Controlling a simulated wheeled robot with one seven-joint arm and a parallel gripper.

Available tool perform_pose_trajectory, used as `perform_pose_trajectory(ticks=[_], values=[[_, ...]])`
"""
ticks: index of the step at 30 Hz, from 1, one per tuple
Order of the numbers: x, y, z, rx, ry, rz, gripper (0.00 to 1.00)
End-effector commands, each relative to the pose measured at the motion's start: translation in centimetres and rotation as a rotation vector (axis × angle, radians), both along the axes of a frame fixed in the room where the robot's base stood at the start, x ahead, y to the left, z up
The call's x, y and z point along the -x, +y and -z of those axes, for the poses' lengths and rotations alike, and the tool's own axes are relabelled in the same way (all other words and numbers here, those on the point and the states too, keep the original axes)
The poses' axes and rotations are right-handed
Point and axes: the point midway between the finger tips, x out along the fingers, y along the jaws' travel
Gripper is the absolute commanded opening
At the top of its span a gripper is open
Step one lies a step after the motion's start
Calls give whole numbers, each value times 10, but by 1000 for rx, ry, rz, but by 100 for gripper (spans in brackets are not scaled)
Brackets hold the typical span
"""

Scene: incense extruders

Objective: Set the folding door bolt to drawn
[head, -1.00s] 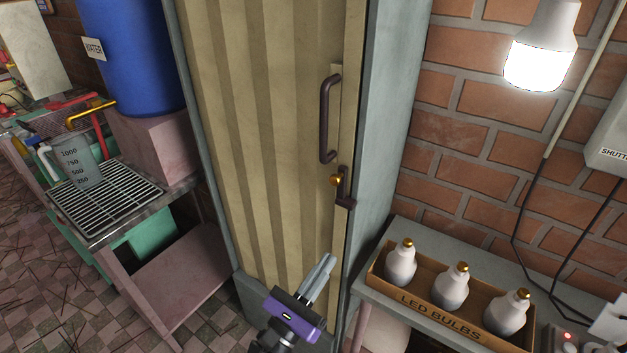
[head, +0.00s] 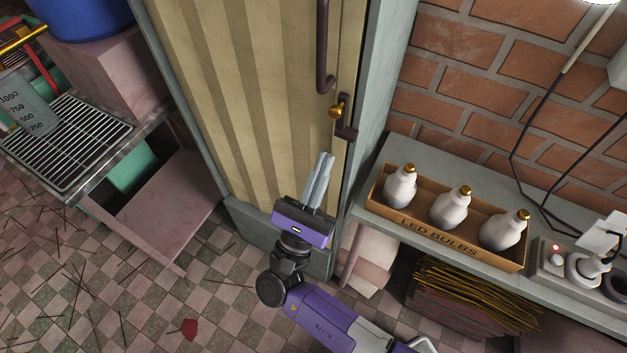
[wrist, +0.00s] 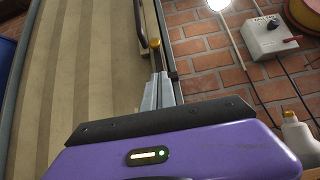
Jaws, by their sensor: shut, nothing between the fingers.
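The folding door (head: 250,110) is a tan pleated panel in a grey frame, and it looks closed. Its bolt (head: 342,116) sits on the door's right edge, below a dark handle (head: 322,50). The bolt has a brass knob (head: 335,112) and a dark bracket at its lower right. The knob also shows in the wrist view (wrist: 154,43), just beyond the fingertips. My gripper (head: 325,156) is shut and empty, pointing up, below the bolt and apart from it. I cannot tell whether the bolt is drawn.
A shelf on the right holds a box of LED bulbs (head: 442,230) and a socket strip (head: 570,265). On the left are a metal grate (head: 65,145) with a measuring jug (head: 28,112) and a pink stand. The tiled floor before the door is mostly clear.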

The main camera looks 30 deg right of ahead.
Motion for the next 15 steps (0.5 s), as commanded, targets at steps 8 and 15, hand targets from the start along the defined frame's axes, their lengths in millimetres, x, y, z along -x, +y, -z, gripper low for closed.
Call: perform_pose_trajectory(ticks=[8,15], values=[[-12,-16,-44,-1,-1,-1,0],[-12,-16,-59,-1,1,-1,0]])
